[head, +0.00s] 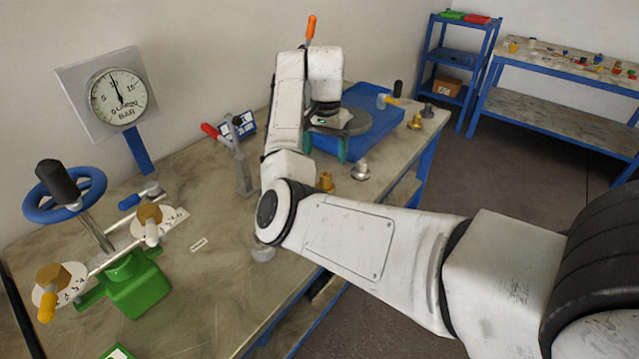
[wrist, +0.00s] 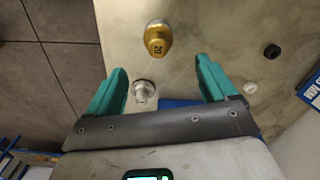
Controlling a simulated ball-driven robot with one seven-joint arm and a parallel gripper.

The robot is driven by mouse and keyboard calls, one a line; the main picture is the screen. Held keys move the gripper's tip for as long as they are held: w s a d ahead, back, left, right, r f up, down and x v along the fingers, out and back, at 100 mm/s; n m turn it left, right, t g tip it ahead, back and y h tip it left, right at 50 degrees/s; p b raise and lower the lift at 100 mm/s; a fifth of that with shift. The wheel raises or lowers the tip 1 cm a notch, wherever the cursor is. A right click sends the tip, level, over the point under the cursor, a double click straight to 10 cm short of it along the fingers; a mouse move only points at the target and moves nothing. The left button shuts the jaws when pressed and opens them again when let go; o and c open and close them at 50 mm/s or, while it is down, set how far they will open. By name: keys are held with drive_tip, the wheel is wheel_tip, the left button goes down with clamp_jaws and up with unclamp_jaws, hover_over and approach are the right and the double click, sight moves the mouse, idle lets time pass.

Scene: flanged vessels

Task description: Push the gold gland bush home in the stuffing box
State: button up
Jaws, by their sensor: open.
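My gripper (head: 326,156) hangs fingers down near the front edge of a blue tray; its teal fingers stand apart with nothing gripped. In the wrist view the open fingers (wrist: 162,64) reach upward in the picture. A gold, bush-like piece (wrist: 158,38) stands on the bench just beyond the fingertips; in the head view it shows beside my forearm (head: 326,183), partly hidden. I cannot tell whether it is the gland bush or sits in a stuffing box. A silver flanged piece (wrist: 143,90) shows between the fingers, nearer the left one; the head view shows it too (head: 360,172).
The blue tray (head: 378,118) lies behind my gripper. Another gold piece (head: 416,121) stands near the bench's right edge. A red-handled lever clamp (head: 241,160) is at left. The green valve (head: 136,283) and pressure gauge (head: 118,95) are farther left. Bare bench lies between.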

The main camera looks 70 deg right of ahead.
sight(325, 175)
wheel_tip(325, 175, down, 5)
drive_tip(key=shift+r, duration=0.2)
drive_tip(key=shift+s+a+f+p, duration=0.15)
drive_tip(key=shift+f+p, duration=0.5)
drive_tip(key=shift+f, duration=1.95)
drive_tip(key=c, duration=1.3)
drive_tip(key=shift+o, duration=0.2)
drive_tip(key=shift+r, duration=0.1)
